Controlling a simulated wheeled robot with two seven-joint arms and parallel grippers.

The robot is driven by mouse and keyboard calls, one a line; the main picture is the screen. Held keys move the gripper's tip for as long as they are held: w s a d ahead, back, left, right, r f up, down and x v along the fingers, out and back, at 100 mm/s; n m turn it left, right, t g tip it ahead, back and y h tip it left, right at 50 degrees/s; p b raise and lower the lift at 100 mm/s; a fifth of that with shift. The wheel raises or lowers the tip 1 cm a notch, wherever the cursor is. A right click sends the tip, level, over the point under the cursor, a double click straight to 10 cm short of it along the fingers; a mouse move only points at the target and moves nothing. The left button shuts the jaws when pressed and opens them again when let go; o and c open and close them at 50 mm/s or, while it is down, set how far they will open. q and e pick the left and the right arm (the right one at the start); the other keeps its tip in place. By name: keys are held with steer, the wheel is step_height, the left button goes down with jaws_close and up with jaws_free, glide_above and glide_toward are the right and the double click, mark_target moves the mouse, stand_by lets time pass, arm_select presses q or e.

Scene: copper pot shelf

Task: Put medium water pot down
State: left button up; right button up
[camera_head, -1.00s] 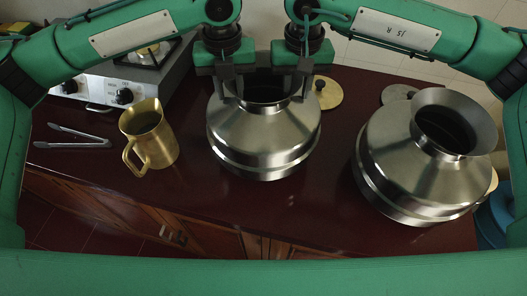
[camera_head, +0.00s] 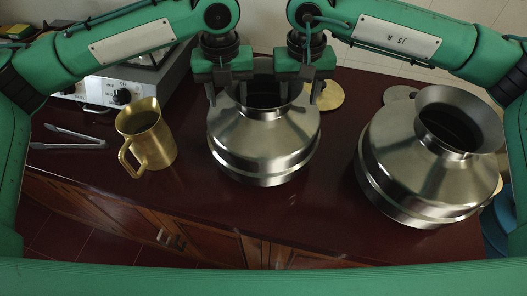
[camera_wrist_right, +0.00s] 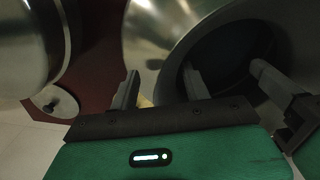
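The medium water pot (camera_head: 262,150) is a silver metal pot with a wide mouth. It stands upright on the dark red counter (camera_head: 330,215), in the middle of the head view. My left gripper (camera_head: 227,96) is at the left side of its rim, fingers spread. My right gripper (camera_head: 306,97) is at the right side of the rim, also with spread fingers. In the right wrist view, one right finger is over the pot's dark mouth (camera_wrist_right: 228,70) and the other is outside the rim, with a gap between them.
A larger silver pot (camera_head: 400,165) stands to the right. A brass jug (camera_head: 148,140), metal tongs (camera_head: 75,138) and a stove (camera_head: 110,90) are to the left. Round lids (camera_head: 331,96) lie behind the pots. Bare counter lies in front.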

arm_select(q)
steer(key=shift+w+r, duration=0.1)
steer(key=shift+r, duration=0.15)
step_height(320, 180, up, 10)
steer(key=shift+r, duration=0.2)
arm_select(e)
steer(key=shift+a, duration=0.1)
arm_select(q)
steer(key=shift+r, duration=0.5)
arm_select(e)
steer(key=shift+r, duration=0.15)
step_height(320, 180, up, 12)
steer(key=shift+f, duration=0.15)
arm_select(q)
steer(key=shift+r, duration=0.1)
